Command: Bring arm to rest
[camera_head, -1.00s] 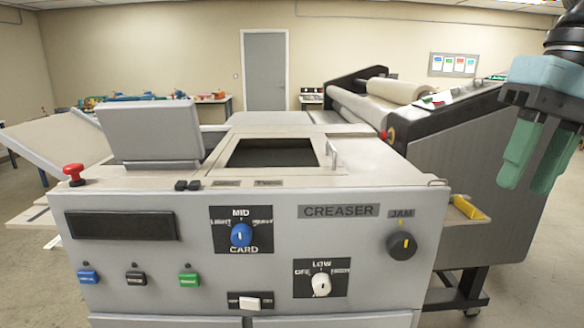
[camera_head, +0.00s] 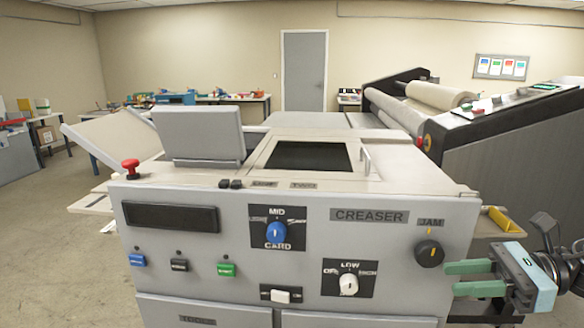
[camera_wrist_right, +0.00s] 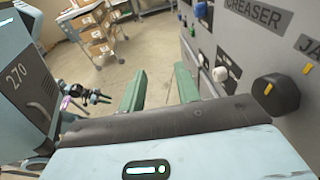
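My right gripper (camera_head: 468,278) is at the lower right of the head view, in front of the creaser's right side and below the JAM knob (camera_head: 429,252). Its green fingers point left, apart, with nothing between them. In the right wrist view the gripper (camera_wrist_right: 160,88) is also open and empty, and the creaser's front panel (camera_wrist_right: 240,50) is close on its right. I cannot tell whether the fingers touch the panel.
The creaser (camera_head: 390,215) fills the middle, with a red button (camera_head: 131,168) at its left corner. A roll laminator (camera_head: 520,135) stands behind right. A yellow-handled part (camera_head: 500,219) sits beside the creaser. The floor (camera_head: 60,240) at left is open. A shelf cart (camera_wrist_right: 92,35) shows in the wrist view.

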